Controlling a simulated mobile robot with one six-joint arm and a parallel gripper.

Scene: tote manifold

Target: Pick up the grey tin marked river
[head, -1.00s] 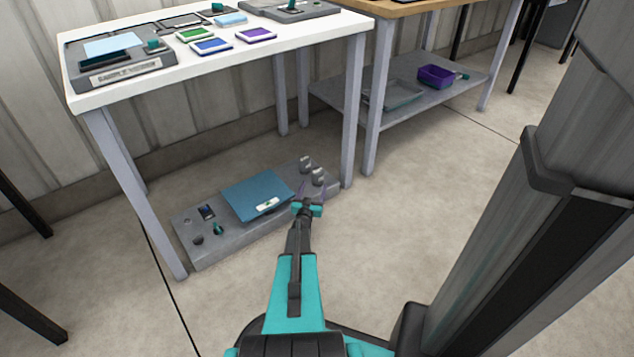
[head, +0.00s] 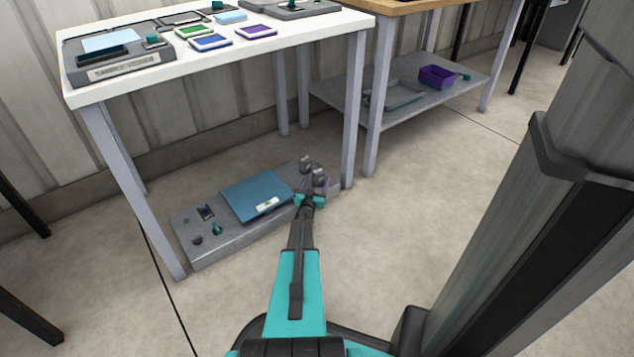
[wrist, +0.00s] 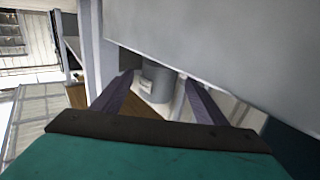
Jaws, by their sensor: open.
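Two small grey tins stand at the right end of a low grey plinth on the floor, a farther tin (head: 305,163) and a nearer tin (head: 319,176). No marking can be read, so I cannot tell which one is river. My gripper (head: 313,187) is open just in front of the nearer tin. In the wrist view its two purple fingers (wrist: 158,88) are apart, with a pale grey tin (wrist: 154,78) framed between them, a little ahead. That tin bears a small light label, too blurred to read. I cannot tell whether the fingers touch it.
The plinth (head: 240,232) also holds a blue panel (head: 250,192) and small knobs. It lies under a white table (head: 300,32), whose front right leg (head: 353,110) stands close to the tins. A lower shelf (head: 445,100) with a purple bin (head: 437,76) is farther right. The floor in front is clear.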

